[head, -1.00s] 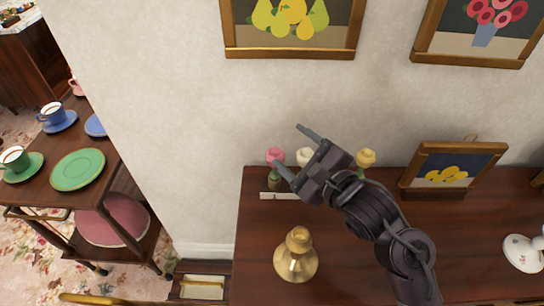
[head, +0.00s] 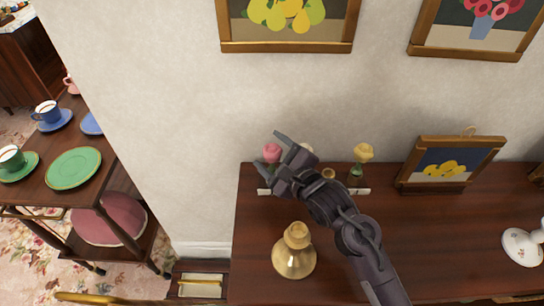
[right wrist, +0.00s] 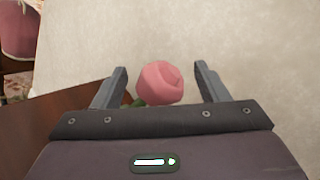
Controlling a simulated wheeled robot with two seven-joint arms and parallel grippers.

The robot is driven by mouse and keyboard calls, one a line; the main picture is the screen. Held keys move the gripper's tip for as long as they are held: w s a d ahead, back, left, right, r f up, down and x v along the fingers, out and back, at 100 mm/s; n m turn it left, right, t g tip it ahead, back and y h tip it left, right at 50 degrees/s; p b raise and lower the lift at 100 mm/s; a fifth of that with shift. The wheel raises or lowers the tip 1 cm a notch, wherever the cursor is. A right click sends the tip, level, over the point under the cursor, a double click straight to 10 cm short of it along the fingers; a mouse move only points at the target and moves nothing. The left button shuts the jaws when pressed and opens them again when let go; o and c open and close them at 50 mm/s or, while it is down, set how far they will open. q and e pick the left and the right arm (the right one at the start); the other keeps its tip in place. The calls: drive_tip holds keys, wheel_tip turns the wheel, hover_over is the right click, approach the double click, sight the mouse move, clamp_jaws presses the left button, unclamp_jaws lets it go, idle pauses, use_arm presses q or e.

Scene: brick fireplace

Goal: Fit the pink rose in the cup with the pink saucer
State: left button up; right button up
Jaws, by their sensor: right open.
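The pink rose (head: 271,153) stands at the left of a row of flowers on the wooden cabinet top, against the wall. My right gripper (head: 273,162) is open at the rose. In the right wrist view the pink bloom (right wrist: 160,82) shows between the two spread fingers (right wrist: 160,84), with a bit of green leaf below; its stem is hidden. A small part of a pink cup (head: 70,84) shows at the wall's edge on the trolley; no pink saucer can be made out. My left gripper is not in view.
A white rose (head: 306,148), mostly hidden by my gripper, and a yellow rose (head: 363,153) stand alongside. A brass bell-shaped object (head: 294,252) and a framed picture (head: 452,160) are on the cabinet (head: 430,230). The trolley holds blue and green cups and a green plate (head: 74,168).

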drive_tip(key=shift+w+a, duration=0.15)
drive_tip(key=c, duration=1.1)
drive_tip(key=shift+o, duration=0.2)
drive_tip(key=shift+r, duration=0.1)
